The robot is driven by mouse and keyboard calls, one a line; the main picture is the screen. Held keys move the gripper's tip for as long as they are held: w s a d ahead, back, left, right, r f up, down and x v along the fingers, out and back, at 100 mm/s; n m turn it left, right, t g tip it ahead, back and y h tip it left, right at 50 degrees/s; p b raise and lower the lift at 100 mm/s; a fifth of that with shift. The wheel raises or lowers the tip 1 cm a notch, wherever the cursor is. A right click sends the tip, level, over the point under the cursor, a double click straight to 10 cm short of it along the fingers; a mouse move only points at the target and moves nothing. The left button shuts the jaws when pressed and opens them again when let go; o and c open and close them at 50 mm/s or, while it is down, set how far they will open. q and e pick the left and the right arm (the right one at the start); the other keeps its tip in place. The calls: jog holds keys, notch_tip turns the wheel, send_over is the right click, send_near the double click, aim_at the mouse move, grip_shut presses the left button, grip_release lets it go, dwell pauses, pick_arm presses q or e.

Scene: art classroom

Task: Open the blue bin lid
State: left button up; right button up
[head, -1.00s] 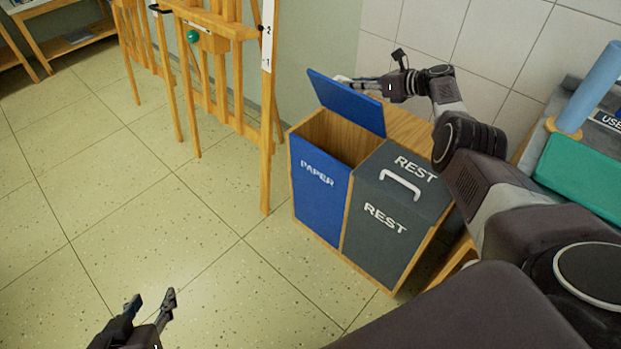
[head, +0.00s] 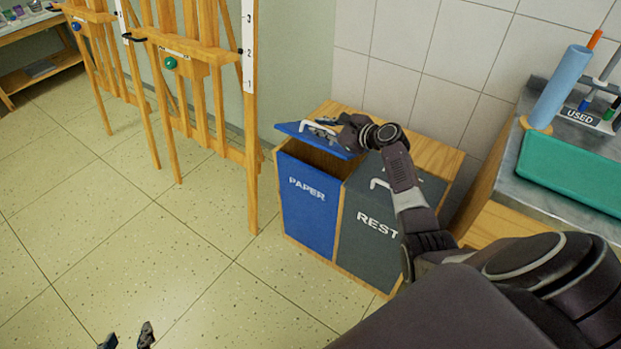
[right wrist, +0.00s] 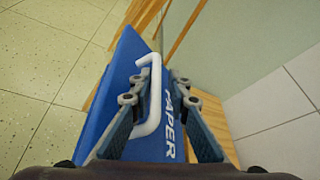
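The blue bin (head: 308,203), marked PAPER, stands in a wooden cabinet beside the grey bin. Its blue lid (head: 290,128) is tilted partly open, with a dark gap at the front. The lid's white handle (head: 307,126) is on top. My right gripper (head: 325,128) is over the lid at the handle. In the right wrist view, the white handle (right wrist: 156,100) shows between the spread fingers of the gripper (right wrist: 153,90), with space to each side. My left gripper (head: 126,338) is open and empty at the bottom edge, over the floor, mostly cut off.
The grey REST bin (head: 370,235) adjoins on the right, its lid down and partly hidden by my right arm. An easel (head: 252,170) stands close on the left. A counter with a green tray (head: 570,172) is at the right. Floor in front is clear.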

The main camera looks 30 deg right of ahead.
jog(key=f+b, duration=0.1)
jog(key=a+f+n+b, duration=0.1)
jog(key=shift+s+a+f+b, duration=0.15)
jog(key=shift+f+b, duration=0.1)
jog(key=shift+b, duration=0.15)
notch_tip(320, 180, down, 5)
jog(key=s+a+n+t+h+b, duration=0.1)
jog(key=a+n+t+h+b, duration=0.15)
jog(key=b, duration=1.05)
jog(key=shift+n+g+y, duration=0.25)
jog(key=shift+n, duration=0.2)
jog(key=p+v, duration=0.1)
jog(key=v, duration=0.1)
jog(key=p+v, duration=0.1)
jog(key=v, duration=0.2)
jog(key=p+v, duration=0.1)
jog(key=v, duration=0.2)
jog(key=shift+w+d+r, duration=0.1)
jog(key=shift+d+r, duration=0.1)
jog(key=shift+r, duration=0.05)
jog(key=s+a+f+n+g+y, duration=0.1)
jog(key=s+a+f+n, duration=0.1)
jog(key=a+f+n, duration=0.1)
jog(key=shift+s+a+f+n+g, duration=0.35)
jog(key=shift+a+f, duration=0.35)
jog(key=shift+a, duration=0.3)
